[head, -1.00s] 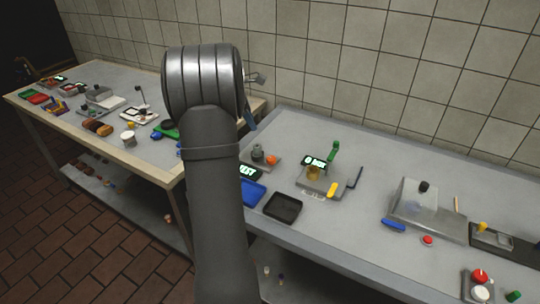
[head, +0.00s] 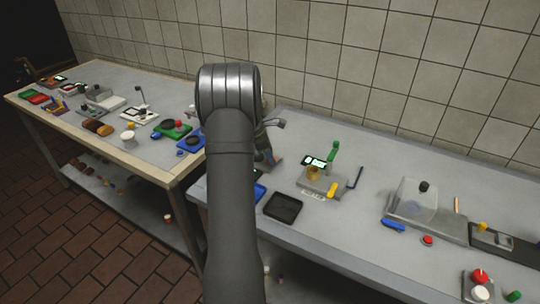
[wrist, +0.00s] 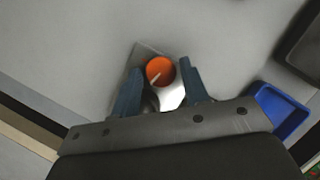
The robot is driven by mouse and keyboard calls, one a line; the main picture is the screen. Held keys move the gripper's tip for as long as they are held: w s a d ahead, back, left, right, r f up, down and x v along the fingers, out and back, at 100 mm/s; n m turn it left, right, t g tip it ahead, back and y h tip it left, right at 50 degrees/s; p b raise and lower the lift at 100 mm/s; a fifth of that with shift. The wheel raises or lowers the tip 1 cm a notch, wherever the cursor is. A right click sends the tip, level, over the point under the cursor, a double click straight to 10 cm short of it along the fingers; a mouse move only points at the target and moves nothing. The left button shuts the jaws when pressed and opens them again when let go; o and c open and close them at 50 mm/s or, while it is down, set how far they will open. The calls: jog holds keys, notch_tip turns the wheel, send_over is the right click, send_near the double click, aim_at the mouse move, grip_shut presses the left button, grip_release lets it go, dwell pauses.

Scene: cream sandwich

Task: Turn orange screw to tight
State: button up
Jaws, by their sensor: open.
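The orange screw (wrist: 160,70) shows in the wrist view as a round orange knob with a pale line across it, on a grey plate (wrist: 146,50). My gripper (wrist: 162,66) is open, with one blue-grey finger to the left of the screw and one to the right. Gaps show on both sides, so the fingers do not appear to grip it. In the head view my arm and gripper cover most of the screw's base, and the screw itself is hard to make out there.
A blue tray (wrist: 283,112) and a dark tray (wrist: 304,45) lie to the right in the wrist view. The black tray (head: 283,206) is in front.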

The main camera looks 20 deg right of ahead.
jog(key=shift+d+f, duration=0.1)
jog(key=shift+f, duration=0.1)
jog(key=c, duration=0.7)
